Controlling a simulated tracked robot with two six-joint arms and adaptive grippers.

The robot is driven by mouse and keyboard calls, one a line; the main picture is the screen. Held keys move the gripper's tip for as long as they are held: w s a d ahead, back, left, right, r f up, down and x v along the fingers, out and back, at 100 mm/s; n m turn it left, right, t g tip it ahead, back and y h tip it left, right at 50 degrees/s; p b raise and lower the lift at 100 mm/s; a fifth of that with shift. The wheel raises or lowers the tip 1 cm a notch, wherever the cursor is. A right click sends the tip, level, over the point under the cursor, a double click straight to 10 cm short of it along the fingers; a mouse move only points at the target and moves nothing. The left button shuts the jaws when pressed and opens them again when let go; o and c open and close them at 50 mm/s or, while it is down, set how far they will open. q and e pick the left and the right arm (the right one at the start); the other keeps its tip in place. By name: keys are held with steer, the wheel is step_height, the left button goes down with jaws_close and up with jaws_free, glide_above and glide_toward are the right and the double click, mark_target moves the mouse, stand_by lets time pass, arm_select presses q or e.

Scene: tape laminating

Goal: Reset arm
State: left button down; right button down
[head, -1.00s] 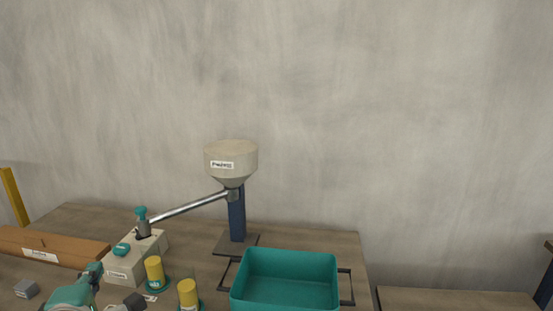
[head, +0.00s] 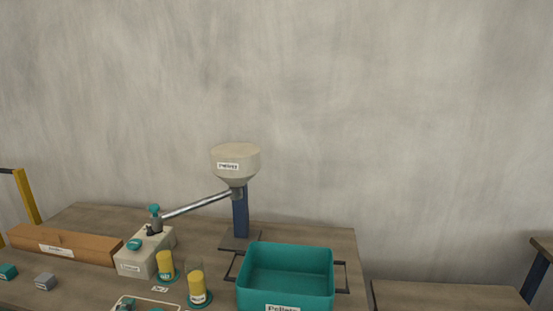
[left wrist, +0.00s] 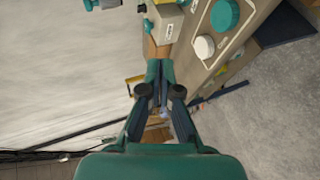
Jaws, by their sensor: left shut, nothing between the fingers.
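My left gripper (left wrist: 160,72) shows in the left wrist view, with its teal and dark fingers together and nothing between them. It points toward the table's contents and appears clear of them. In the head view it cannot be made out surely at the lower edge. My right gripper is not in view. A beige box with a teal-knobbed lever (head: 147,251) stands on the table (head: 205,240), its metal arm running to a beige hopper (head: 236,163) on a blue post.
A teal bin (head: 287,275) with dark handles stands in front of the hopper. Yellow cylinders (head: 197,285) stand on teal bases. A lower table (head: 445,296) is at right.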

arm_select(q)
steer(key=s+d+f+m+g+h+p, duration=0.25)
steer(key=d+f+m, duration=0.2)
steer(key=f, duration=0.55)
steer(key=s+d+f+m+g+h+p, duration=0.2)
steer(key=s+d+f+m+g, duration=0.3)
steer(key=f, duration=0.6)
steer(key=s+d+f+m+g+h+p, duration=0.1)
steer(key=s+d+f+m+g+h, duration=0.3)
steer(key=s+d+f+m, duration=0.5)
steer(key=s+d, duration=0.2)
steer(key=s, duration=0.1)
steer(key=shift+s+g, duration=0.2)
steer(key=shift+g, duration=0.15)
